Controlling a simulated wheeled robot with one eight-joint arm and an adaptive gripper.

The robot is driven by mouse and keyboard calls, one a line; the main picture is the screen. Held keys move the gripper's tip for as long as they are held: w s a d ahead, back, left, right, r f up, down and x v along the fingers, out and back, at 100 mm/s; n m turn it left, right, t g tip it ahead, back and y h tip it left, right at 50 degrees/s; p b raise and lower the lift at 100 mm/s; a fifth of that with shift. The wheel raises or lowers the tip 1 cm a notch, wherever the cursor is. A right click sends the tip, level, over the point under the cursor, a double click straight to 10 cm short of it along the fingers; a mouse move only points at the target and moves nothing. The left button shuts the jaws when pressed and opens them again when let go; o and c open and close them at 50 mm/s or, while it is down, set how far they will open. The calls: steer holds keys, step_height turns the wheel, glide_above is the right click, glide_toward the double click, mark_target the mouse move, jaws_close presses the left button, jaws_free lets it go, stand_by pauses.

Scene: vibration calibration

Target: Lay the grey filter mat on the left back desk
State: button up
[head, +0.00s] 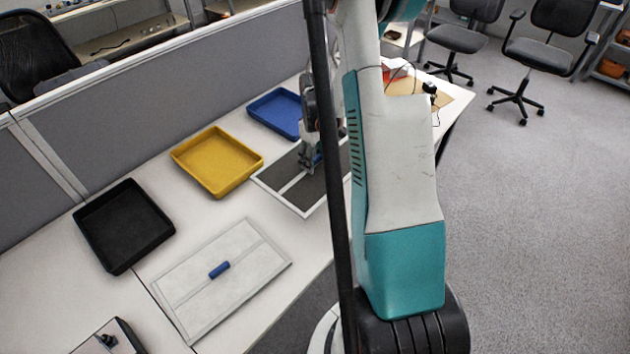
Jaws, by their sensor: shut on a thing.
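The grey filter mat (288,170) appears to be the dark grey panel in a thin white frame with a pale strip across it. It lies at or just above the desk top (150,284), in the middle of the head view. My gripper (312,167) is over its far part, fingers pointing down, and appears shut on it. The grasp is small in the picture, and I cannot tell whether the mat is lifted. My arm hides the mat's right part. Which part of the desks is the left back desk is not clear.
A yellow tray (238,181), a blue tray (258,123) and a black tray (83,234) stand along the grey partition (190,88). A pale panel with a blue handle (219,270) lies in front. A dark-edged box (121,325) is at the lower left.

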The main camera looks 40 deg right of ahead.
step_height(320, 180, down, 12)
steer(key=b, duration=0.2)
steer(key=shift+b, duration=0.4)
steer(key=shift+f, duration=0.1)
steer(key=o, duration=1.2)
steer(key=shift+c, duration=0.2)
step_height(320, 180, up, 12)
steer(key=p, duration=0.3)
steer(key=shift+p, duration=0.3)
